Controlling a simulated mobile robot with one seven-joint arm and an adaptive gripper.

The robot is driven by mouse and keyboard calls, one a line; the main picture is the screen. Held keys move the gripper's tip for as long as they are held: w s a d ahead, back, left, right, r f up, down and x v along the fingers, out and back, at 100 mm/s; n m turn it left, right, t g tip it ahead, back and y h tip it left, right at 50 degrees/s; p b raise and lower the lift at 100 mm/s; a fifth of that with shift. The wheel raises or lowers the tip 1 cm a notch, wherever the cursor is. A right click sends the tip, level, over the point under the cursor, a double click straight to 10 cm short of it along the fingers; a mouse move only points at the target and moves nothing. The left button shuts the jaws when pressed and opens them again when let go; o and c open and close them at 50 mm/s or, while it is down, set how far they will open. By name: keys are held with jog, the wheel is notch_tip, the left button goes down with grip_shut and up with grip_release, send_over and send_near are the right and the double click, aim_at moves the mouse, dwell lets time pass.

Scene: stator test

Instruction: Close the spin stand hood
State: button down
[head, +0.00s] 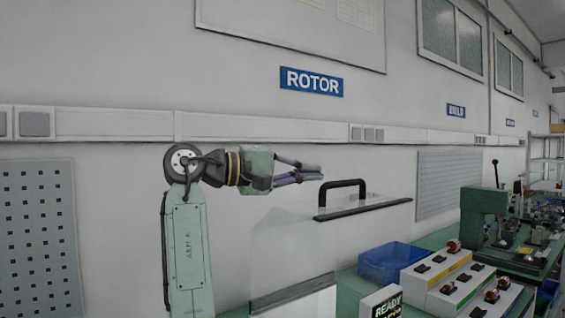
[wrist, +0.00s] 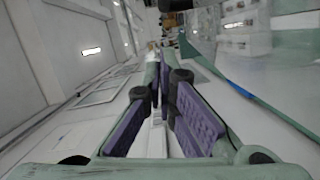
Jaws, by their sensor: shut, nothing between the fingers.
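The spin stand hood shows in the head view as a clear, hard-to-see panel with a black edge strip (head: 362,209) and a black bar handle (head: 343,184). The strip stands well above the pale stand base (head: 292,296), so the hood looks raised. My gripper (head: 318,172) is shut and empty, pointing right, with its tips just left of and slightly above the handle in the picture. I cannot tell whether they touch it. In the wrist view my gripper (wrist: 164,62) shows its purple pads drawn together toward the tips. A clear panel fills the right side there, perhaps the hood.
A green press (head: 485,215) stands farther back. The wall behind my arm carries a cable trunk (head: 265,128).

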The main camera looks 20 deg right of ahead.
aim_at(317, 201)
jog(key=shift+s+d+f, duration=0.2)
jog(key=shift+s, duration=0.6)
jog(key=shift+s+d+f, duration=0.15)
jog(key=shift+s, duration=0.6)
